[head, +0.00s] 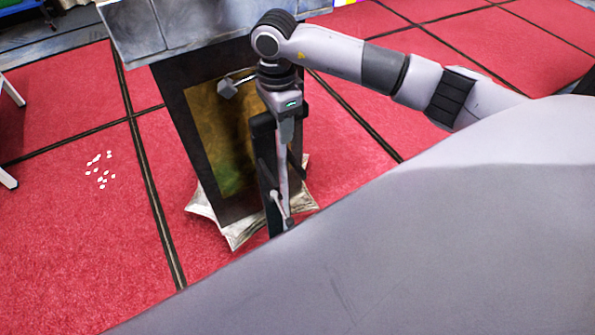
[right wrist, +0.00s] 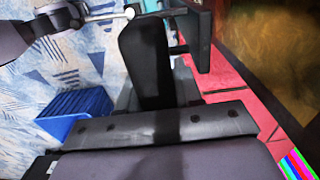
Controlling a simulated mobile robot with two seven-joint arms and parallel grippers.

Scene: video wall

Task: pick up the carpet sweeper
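I cannot make out a carpet sweeper for certain in either view. My right gripper (head: 277,185) points down in front of a dark-framed panel in the head view. A thin grey rod with a small knob shows at its lower end; I cannot tell whether it is part of the gripper or a separate thing. In the right wrist view, dark finger parts of my right gripper (right wrist: 172,45) show at the top centre, with a thin pale rod and ball crossing by them. The gap between the fingers is not clear. My left gripper is not in view.
The dark-framed gold-green panel (head: 212,120) stands over a pale cushion-like thing (head: 240,233). Small white bits (head: 100,170) lie on the red carpet (head: 70,240) at the left, which has open room. A blue ridged thing (right wrist: 78,112) shows in the right wrist view.

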